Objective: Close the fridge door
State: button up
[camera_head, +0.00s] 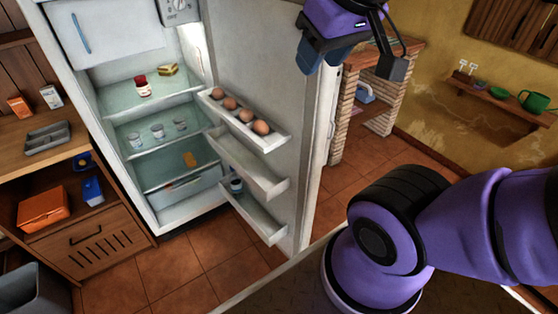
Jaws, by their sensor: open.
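The white fridge (88,90) stands at the left with its door (268,78) wide open, swung out to the right. The door's inner side faces me and carries shelves, the upper one holding several eggs (246,115). The door's free edge is near the picture's middle, with a handle partly showing on its outer side. My gripper (326,58) is at the top of the view, in front of the door's upper right part in the picture. It is open with nothing between the fingers. I cannot tell whether it touches the door.
My purple arm fills the lower right. Inside the fridge are a red-lidded jar (142,87), cheese and several glasses. A wooden counter (25,150) stands left of the fridge. Tiled floor (205,262) is clear before it. A brick counter (347,112) stands behind the door.

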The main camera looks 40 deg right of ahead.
aim_at(253, 44)
jog(key=k+l+u, duration=0.15)
jog(key=l, duration=0.15)
jog(key=l+u, duration=0.1)
jog(key=l, duration=0.2)
jog(key=k+l+u, duration=0.15)
jog(key=l+u, duration=0.25)
jog(key=l, duration=0.5)
jog(key=l+u, duration=0.25)
jog(key=l, duration=0.5)
jog(key=i+l+u, duration=0.2)
jog(key=l, duration=0.35)
jog(key=i+l+u, duration=0.2)
jog(key=l, duration=0.35)
jog(key=l+u, duration=0.2)
jog(key=l, duration=0.75)
jog(key=k+j+z, duration=0.1)
jog(key=k+z, duration=0.15)
jog(key=k, duration=0.45)
